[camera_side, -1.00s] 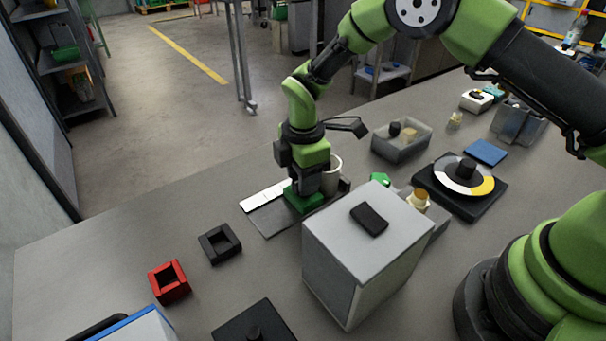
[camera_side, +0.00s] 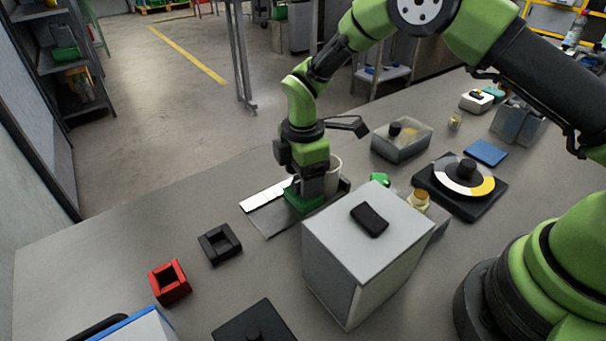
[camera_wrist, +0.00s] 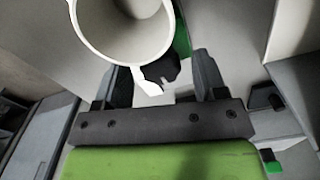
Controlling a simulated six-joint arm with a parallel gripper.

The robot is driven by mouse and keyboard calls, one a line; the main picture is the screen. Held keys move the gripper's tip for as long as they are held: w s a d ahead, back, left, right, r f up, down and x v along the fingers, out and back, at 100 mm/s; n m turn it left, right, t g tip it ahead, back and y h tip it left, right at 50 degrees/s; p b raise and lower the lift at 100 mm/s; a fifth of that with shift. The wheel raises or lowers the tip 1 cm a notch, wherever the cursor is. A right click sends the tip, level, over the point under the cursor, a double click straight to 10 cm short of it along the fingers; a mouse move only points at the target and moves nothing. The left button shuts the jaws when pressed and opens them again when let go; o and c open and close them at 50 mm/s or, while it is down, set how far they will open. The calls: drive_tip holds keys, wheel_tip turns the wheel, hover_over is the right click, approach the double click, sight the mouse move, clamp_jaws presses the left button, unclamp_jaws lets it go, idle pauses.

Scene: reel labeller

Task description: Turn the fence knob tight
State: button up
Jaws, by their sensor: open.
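My gripper (camera_side: 305,186) points down over the green fence part (camera_side: 303,202) at the labeller's flat plate. In the wrist view, a dark lobed knob (camera_wrist: 162,68) sits between the two spread fingers of my gripper (camera_wrist: 163,72), with a visible gap to the finger at its right. The gripper is open. A pale cup-like ring (camera_wrist: 85,38) is just above the knob there and partly covers it. A bit of green (camera_wrist: 182,40) shows behind the knob. In the side view the knob is hidden by my gripper, and I cannot tell whether a finger touches it.
A large grey box (camera_side: 345,240) with a black handle stands in front of my gripper. A white strip (camera_side: 266,195) lies to its left. A black square frame (camera_side: 220,244) and a red one (camera_side: 169,281) lie front left. A clear bin (camera_side: 402,145) and a turntable (camera_side: 462,188) stand right.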

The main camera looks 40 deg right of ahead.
wheel_tip(320, 180, up, 10)
drive_tip(key=shift+f, duration=0.15)
idle(0.4)
drive_tip(key=n, duration=0.2)
drive_tip(key=f+n, duration=0.1)
drive_tip(key=n, duration=0.2)
drive_tip(key=shift+f, duration=0.1)
wheel_tip(320, 180, down, 9)
drive_tip(key=shift+r, duration=0.1)
